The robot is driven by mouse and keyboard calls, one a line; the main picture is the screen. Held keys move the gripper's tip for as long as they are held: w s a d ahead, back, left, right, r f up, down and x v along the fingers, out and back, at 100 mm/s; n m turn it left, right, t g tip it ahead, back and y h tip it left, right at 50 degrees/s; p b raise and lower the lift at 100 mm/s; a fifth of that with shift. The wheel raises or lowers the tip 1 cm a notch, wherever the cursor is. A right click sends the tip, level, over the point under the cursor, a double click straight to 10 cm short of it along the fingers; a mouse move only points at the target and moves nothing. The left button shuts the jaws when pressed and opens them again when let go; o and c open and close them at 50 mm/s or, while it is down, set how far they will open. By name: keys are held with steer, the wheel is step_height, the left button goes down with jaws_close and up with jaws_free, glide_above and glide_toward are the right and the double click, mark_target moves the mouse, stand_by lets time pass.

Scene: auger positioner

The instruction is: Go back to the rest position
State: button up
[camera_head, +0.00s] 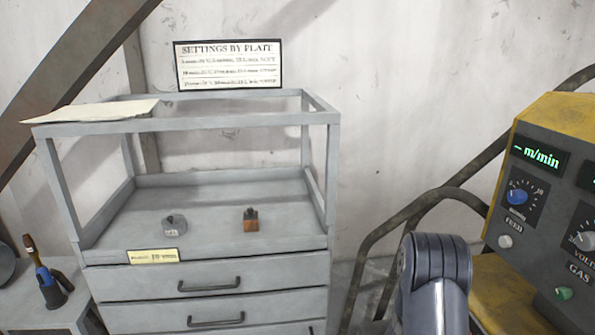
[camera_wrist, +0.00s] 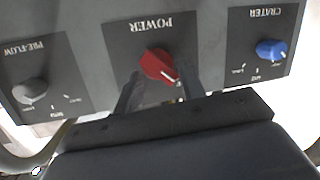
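In the wrist view my gripper (camera_wrist: 160,88) shows as two dark fingers with a gap between them. They point at a red POWER knob (camera_wrist: 157,64) on a dark grey panel (camera_wrist: 110,45). The knob shows between and just beyond the fingertips, with no clear contact; the exact distance is hard to tell. Its white pointer mark is aimed to the lower right. My gripper holds nothing that I can see. In the head view only a grey link of my arm shows at the lower right, and the gripper is out of sight.
The wrist view also shows a grey PRE-FLOW knob (camera_wrist: 30,91) and a blue CRATER knob (camera_wrist: 270,49). A yellow-topped machine (camera_head: 562,112) stands right in the head view, with curved rails (camera_head: 385,228) beside it. A grey drawer cart (camera_head: 205,278) stands left of centre.

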steer(key=shift+m+b, duration=0.3)
steer(key=shift+m, duration=0.2)
